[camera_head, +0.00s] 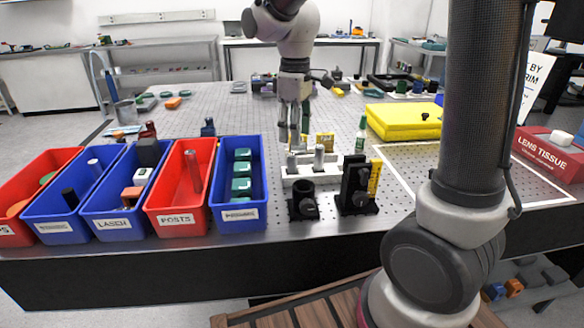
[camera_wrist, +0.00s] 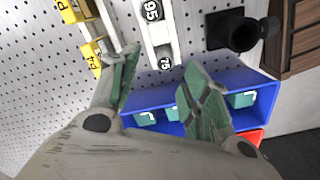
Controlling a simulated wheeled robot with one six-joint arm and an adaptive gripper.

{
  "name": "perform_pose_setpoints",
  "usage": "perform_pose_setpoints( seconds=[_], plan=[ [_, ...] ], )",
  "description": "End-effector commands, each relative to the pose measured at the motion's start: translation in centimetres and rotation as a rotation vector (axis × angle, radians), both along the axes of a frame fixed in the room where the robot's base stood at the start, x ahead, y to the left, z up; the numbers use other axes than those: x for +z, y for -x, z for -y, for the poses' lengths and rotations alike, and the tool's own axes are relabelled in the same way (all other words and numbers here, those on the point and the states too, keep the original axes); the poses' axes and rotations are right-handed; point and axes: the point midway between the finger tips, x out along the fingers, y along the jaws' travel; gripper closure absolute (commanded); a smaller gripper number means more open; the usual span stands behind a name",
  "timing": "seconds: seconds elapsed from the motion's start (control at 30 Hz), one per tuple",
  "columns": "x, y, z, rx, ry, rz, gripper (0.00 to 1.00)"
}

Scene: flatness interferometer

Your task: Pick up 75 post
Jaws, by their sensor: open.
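The 75 post (camera_wrist: 165,62) shows its round black top marked "75" in the wrist view, in a white rack (camera_wrist: 168,35). The 95 post (camera_wrist: 152,11) stands in the same rack. In the head view the rack (camera_head: 300,177) is near the table's front edge; the shorter left post (camera_head: 291,164) appears to be the 75 and the taller right post (camera_head: 319,157) the 95. My gripper (camera_wrist: 162,64) is open and empty. In the head view it (camera_head: 294,140) points down over the left post. The 75 post's top lies between the fingertips in the wrist picture; the height gap is unclear.
A blue bin (camera_head: 219,216) with several green-topped parts stands left of the rack. A red bin labelled POSTS (camera_head: 171,221) is beside it. Black mounts (camera_head: 303,207) (camera_head: 356,205) stand in front of the rack. A green bottle (camera_head: 361,133) and yellow labelled pieces (camera_wrist: 75,10) are close by.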

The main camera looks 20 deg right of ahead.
Motion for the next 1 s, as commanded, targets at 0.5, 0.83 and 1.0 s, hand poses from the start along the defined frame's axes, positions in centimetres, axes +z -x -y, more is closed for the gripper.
perform_pose_setpoints(
  seconds=[0.5,0.83,1.0],
  plan=[
    [-5.4,0.4,-0.9,0.07,-0.001,0.001,0.53],
    [-7.5,0.3,-0.9,0.067,-0.003,0.006,0.53],
    [-7.5,0.3,-0.9,0.066,-0.003,0.006,0.68]
  ],
)
